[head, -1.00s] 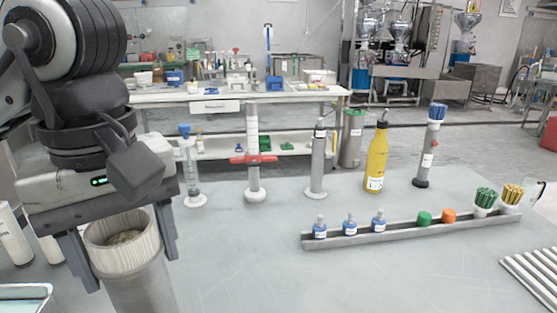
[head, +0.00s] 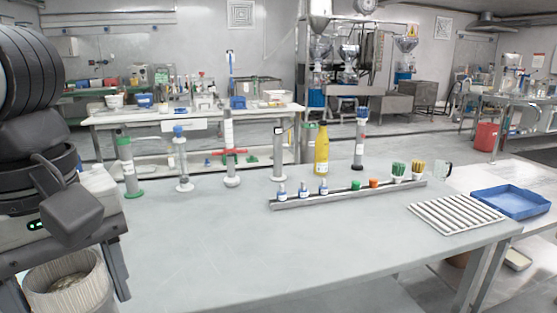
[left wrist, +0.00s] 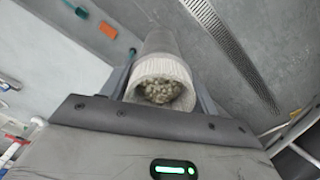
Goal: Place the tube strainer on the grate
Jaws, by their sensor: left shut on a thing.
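My left gripper (head: 66,275) is at the lower left of the head view, with one finger on each side of the tube strainer (head: 68,292). It is shut on this pale, ribbed, open-topped cylinder, and the lower part runs out of the head view. The left wrist view shows the strainer (left wrist: 160,72) between the fingers, with grainy, bean-like contents in its mouth. The grate (head: 455,213), a rack of white slats, lies on the right end of the grey table, well apart from the gripper. My right gripper is not in view.
A grey rail (head: 345,196) with small blue-capped bottles and coloured pieces lies left of the grate. Behind it stand a yellow bottle (head: 322,152) and several upright tubes. A blue tray (head: 510,201) is right of the grate. The table's front middle (head: 250,255) is clear.

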